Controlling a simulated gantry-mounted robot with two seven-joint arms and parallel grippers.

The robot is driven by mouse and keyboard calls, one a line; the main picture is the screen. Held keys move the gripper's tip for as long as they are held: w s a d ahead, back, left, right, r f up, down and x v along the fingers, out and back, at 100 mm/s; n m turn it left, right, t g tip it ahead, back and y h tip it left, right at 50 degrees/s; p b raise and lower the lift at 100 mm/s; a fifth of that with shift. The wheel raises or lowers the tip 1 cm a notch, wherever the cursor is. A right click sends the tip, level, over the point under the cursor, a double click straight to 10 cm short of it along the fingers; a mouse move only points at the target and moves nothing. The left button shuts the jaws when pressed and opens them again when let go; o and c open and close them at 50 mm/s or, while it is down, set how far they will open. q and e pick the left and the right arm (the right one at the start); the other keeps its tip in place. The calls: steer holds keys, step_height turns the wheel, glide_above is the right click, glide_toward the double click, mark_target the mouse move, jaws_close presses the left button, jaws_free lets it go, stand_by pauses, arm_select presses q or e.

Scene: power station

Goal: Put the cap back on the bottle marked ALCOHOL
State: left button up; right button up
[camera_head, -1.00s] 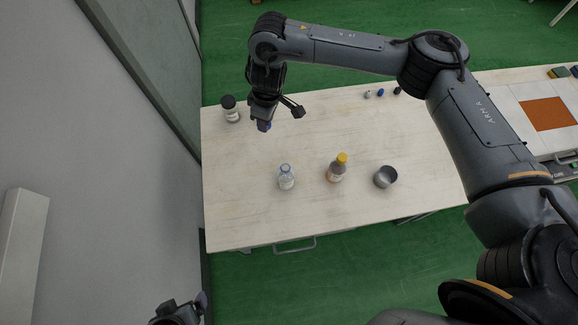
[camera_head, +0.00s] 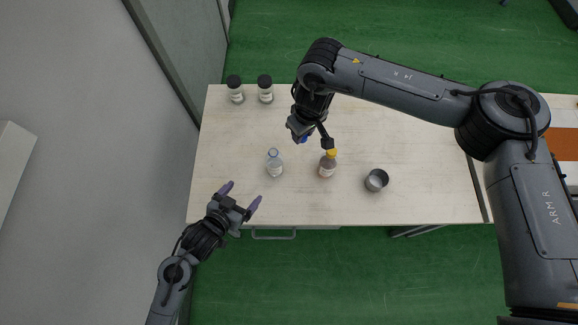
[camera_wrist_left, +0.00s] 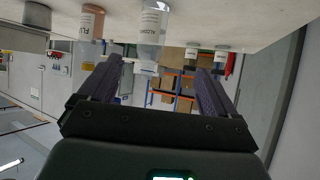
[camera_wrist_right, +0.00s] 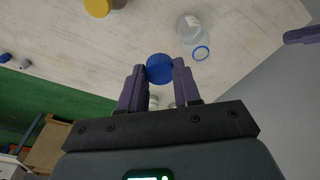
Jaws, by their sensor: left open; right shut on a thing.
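The clear bottle (camera_head: 275,166) stands upright and uncapped on the table; its label reads ALCOHOL in the left wrist view (camera_wrist_left: 154,28). Its open neck with a blue ring shows in the right wrist view (camera_wrist_right: 201,53). My right gripper (camera_wrist_right: 160,76) is shut on the blue cap (camera_wrist_right: 160,68). The cap also shows in the head view (camera_head: 304,139), behind and right of the bottle, apart from it. The right fingers are mostly hidden there. My left gripper (camera_head: 241,197) is open and empty, front-left of the bottle, its fingers pointing toward it.
A yellow-capped bottle (camera_head: 327,166) stands close right of the clear bottle. A metal cup (camera_head: 376,180) is further right. Two black-capped jars (camera_head: 236,90) (camera_head: 265,89) stand at the back left. The table's left middle is bare. A wall (camera_head: 90,130) rises left of the table.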

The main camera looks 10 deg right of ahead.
mark_target(268, 163)
arm_select(q)
steer(key=w+d+f+m+h+b, duration=0.1)
steer(key=w+f+m+h, duration=0.1)
steer(key=w+h, duration=0.3)
steer(key=shift+w+d+m+g+b, duration=0.2)
steer(key=shift+w+m+g+b, duration=0.3)
steer(key=shift+m, duration=0.4)
arm_select(e)
steer(key=a+n, duration=0.3)
steer(key=a, duration=0.5)
steer(key=shift+w+a+r+n, duration=0.15)
steer(key=shift+w+a+n, duration=0.15)
steer(key=shift+w, duration=0.05)
arm_select(q)
steer(key=shift+w, duration=0.15)
steer(key=x, duration=1.2)
steer(key=shift+r, duration=0.1)
steer(key=c, duration=1.5)
arm_select(e)
steer(key=shift+f, duration=2.5)
steer(key=shift+f, duration=0.15)
